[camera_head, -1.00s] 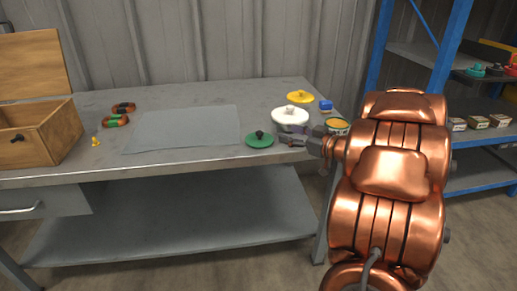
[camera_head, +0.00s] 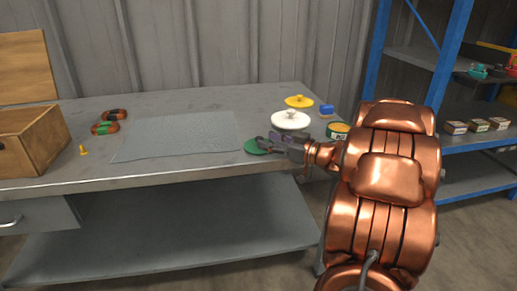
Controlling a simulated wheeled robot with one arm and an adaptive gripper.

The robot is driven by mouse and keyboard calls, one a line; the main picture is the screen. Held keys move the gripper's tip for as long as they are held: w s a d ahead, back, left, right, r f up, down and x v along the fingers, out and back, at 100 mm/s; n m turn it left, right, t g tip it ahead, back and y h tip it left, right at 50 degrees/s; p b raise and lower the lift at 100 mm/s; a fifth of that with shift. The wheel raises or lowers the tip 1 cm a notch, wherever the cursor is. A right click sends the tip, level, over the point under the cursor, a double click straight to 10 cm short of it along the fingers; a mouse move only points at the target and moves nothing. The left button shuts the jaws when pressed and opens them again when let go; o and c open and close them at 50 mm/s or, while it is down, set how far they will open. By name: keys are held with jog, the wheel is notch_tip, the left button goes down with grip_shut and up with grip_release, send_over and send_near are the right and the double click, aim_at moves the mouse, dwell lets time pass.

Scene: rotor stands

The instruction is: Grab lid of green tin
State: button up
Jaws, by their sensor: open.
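A round green lid (camera_head: 252,147) with a dark knob lies at the right part of the workbench, near its front edge. My gripper (camera_head: 268,141) reaches in from the right, low over the bench, with its open fingers at the lid's knob. The fingers cover the knob and the lid's right side, so I cannot tell whether they touch it. A tin with a green and orange label (camera_head: 339,131) stands to the right, just behind my wrist.
A white lid (camera_head: 291,120), a yellow lid (camera_head: 299,101) and a blue block (camera_head: 326,110) are behind my gripper. A grey mat (camera_head: 180,136) lies left of it. A wooden box (camera_head: 35,140), a yellow piece (camera_head: 83,150) and two banded rings (camera_head: 105,128) are further left.

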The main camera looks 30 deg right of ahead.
jog(key=shift+b+x, duration=0.3)
jog(key=shift+x, duration=1.15)
jog(key=shift+s, duration=0.1)
grip_shut()
